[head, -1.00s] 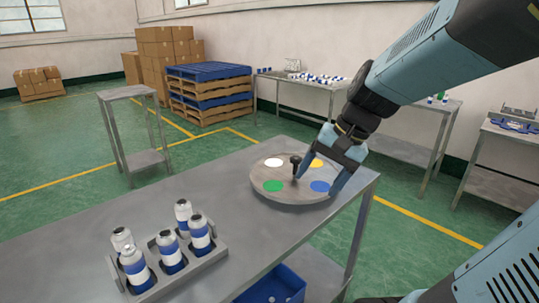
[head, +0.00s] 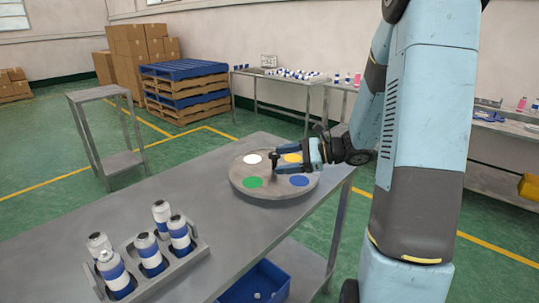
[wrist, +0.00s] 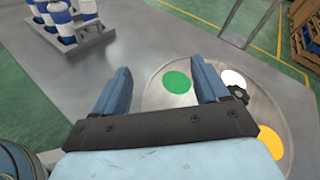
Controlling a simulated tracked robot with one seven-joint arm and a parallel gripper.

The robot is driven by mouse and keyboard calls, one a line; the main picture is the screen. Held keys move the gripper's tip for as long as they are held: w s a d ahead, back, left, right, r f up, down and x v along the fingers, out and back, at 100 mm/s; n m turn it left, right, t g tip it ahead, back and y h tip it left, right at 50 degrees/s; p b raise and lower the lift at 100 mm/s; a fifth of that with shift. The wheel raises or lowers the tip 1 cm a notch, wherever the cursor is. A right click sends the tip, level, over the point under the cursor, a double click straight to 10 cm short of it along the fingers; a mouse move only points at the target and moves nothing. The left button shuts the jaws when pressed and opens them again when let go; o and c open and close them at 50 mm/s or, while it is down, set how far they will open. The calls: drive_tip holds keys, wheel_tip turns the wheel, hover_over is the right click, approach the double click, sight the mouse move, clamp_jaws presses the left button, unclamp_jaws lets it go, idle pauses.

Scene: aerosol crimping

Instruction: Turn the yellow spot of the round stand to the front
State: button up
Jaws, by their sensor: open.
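The round stand (head: 240,190) is a grey disc on the metal table, with a dark upright knob (head: 275,160) at its middle. Its yellow spot (head: 292,157) is at the back right, partly beside my gripper. The white spot (head: 253,158) is back left, the green spot (head: 252,182) front left, the blue spot (head: 299,181) front right. My gripper (head: 296,160) is open over the stand's right side, close to the knob. In the wrist view the green spot (wrist: 177,82) shows between the fingers, and the knob (wrist: 238,93) is outside the right finger. The blue spot is hidden there.
A grey rack (head: 190,255) with several white-and-blue cans stands at the table's front left. A blue bin (head: 262,283) is on the shelf below. The tabletop (head: 200,200) between rack and stand is clear. A small side table (head: 95,92) stands behind.

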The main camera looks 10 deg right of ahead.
sight(270, 153)
drive_tip(key=w+d+f+m+t, duration=0.2)
drive_tip(key=d, duration=0.1)
drive_tip(key=w+d+f+m+t, duration=0.2)
drive_tip(key=d+m, duration=0.1)
drive_tip(key=w+d+f+m+t+h, duration=0.1)
drive_tip(key=w+d+f+m+t, duration=0.1)
drive_tip(key=w+d+m+t, duration=0.1)
drive_tip(key=shift+d+f, duration=0.25)
drive_tip(key=shift+f, duration=0.05)
drive_tip(key=shift+w, duration=0.15)
drive_tip(key=x, duration=1.3)
drive_tip(key=shift+w+a+f, duration=0.1)
drive_tip(key=shift+w+a, duration=0.05)
drive_tip(key=shift+w, duration=0.1)
drive_tip(key=shift+c, duration=0.3)
